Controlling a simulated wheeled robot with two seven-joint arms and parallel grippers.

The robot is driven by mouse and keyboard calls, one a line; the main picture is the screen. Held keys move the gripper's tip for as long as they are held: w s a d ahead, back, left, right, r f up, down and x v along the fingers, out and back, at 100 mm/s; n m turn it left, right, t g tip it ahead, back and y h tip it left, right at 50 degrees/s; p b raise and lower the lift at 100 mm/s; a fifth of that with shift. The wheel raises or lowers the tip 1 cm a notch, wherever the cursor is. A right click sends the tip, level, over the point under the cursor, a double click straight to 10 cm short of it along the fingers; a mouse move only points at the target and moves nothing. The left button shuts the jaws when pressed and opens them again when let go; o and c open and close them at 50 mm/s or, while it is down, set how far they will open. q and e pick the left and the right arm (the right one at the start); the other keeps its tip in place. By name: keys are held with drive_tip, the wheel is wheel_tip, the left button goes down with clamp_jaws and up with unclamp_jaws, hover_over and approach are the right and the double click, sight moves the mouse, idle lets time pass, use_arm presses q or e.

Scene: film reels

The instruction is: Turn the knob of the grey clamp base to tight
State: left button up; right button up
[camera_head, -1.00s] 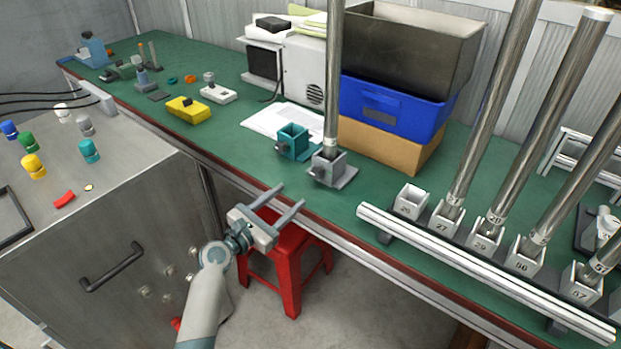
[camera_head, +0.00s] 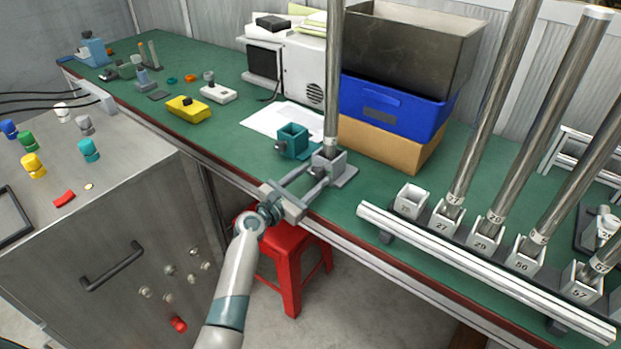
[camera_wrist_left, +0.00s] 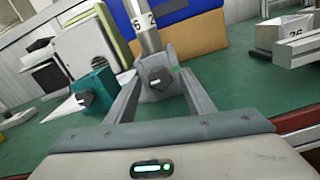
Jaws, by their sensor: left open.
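The grey clamp base (camera_head: 345,172) stands on the green bench with a tall metal tube (camera_head: 333,80) upright in it. In the left wrist view the grey clamp base (camera_wrist_left: 165,50) shows its dark knob (camera_wrist_left: 156,80) facing me, with a light pointer across it. My left gripper (camera_head: 301,170) is open, its two fingers reaching over the bench toward the knob. In the left wrist view the fingers (camera_wrist_left: 157,95) stand to either side of the knob; whether they touch it I cannot tell. My right gripper is not in view.
A teal clamp base (camera_head: 292,141) stands just left of the grey one. A rack (camera_head: 480,270) with several tubes is at the right. A blue bin (camera_head: 400,110) is stacked behind. A red stool (camera_head: 290,262) is below the bench edge.

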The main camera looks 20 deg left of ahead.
use_arm(q)
drive_tip(key=shift+c, duration=0.4)
drive_tip(key=c, duration=1)
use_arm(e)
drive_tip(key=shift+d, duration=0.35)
